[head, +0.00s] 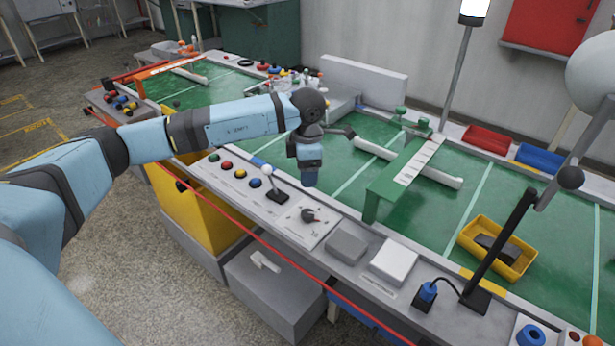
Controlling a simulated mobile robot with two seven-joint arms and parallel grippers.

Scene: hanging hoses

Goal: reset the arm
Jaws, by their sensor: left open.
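My left arm reaches in from the left in light blue and black segments. My left gripper (345,132) is small and dark at the end of the black wrist, above the bench and behind the row of buttons. Its jaws are open and no held object shows. A blue wrist part hangs down in front of the green surface. My right gripper is not in view.
A long bench with a green top (420,240) carries a green bridge (405,178), a white tube (440,178), a yellow tray (497,250) with a dark part, and red (487,139) and blue (540,157) bins. A black lever (500,245) stands at right. A light post (460,65) rises behind.

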